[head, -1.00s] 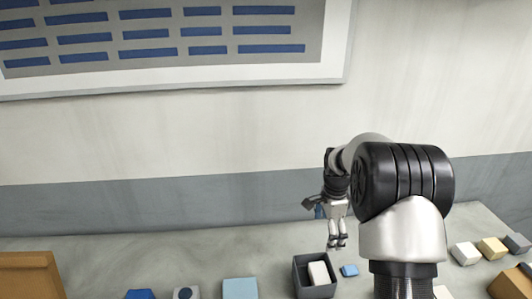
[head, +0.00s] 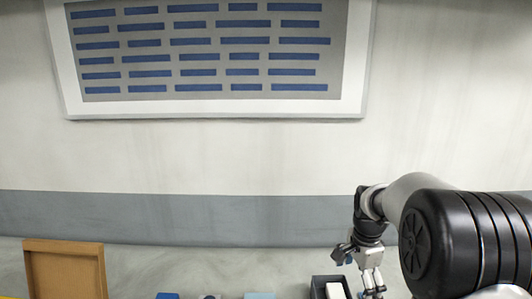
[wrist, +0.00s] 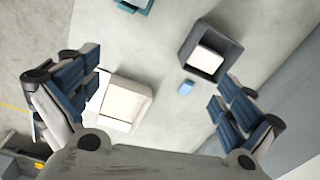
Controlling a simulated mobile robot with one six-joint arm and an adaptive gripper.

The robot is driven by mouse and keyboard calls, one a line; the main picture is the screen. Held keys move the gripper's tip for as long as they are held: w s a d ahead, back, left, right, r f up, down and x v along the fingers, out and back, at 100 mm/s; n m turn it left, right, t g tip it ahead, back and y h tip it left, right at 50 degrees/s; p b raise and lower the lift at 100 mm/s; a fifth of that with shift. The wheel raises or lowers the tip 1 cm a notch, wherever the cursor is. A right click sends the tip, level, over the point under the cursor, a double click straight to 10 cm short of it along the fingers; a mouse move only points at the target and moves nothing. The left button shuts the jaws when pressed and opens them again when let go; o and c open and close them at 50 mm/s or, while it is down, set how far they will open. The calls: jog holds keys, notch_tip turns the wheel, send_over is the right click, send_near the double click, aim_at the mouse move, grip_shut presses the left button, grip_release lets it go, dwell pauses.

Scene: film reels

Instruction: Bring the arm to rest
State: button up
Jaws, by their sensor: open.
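My gripper (head: 373,292) hangs pointing down at the lower right of the head view, just right of a dark box. In the wrist view my gripper (wrist: 158,80) has its blue-padded fingers spread wide apart with nothing held between them. A white block (wrist: 125,103) shows on the grey surface below, between the fingers in the picture. My arm's black joint fills the lower right corner of the head view and hides the table behind it.
The dark open box (wrist: 185,47) holds a white block (wrist: 207,60); a small blue block (wrist: 186,88) lies beside it. A brown wooden tray (head: 66,245) stands at lower left. A framed panel of blue bars (head: 362,95) is on the wall. The tabletop's back strip is clear.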

jog(key=s+a+r+n+t+b, duration=0.1)
jog(key=s+a+r+n+b, duration=0.2)
jog(key=s, duration=0.5)
jog(key=s+a+r+n+t+b, duration=0.1)
jog(key=s+a+r+n+b, duration=0.15)
jog(key=s+r+n, duration=0.4)
jog(key=s+a+f+n+t+b, duration=0.1)
jog(key=s+a+f+n, duration=0.1)
jog(key=s, duration=0.6)
jog(key=s+a+f+n+t+b, duration=0.1)
jog(key=s+f+n, duration=0.3)
jog(key=s, duration=0.4)
jog(key=shift+a+b, duration=0.35)
jog(key=shift+b, duration=0.1)
jog(key=shift+s, duration=0.1)
jog(key=shift+c, duration=0.4)
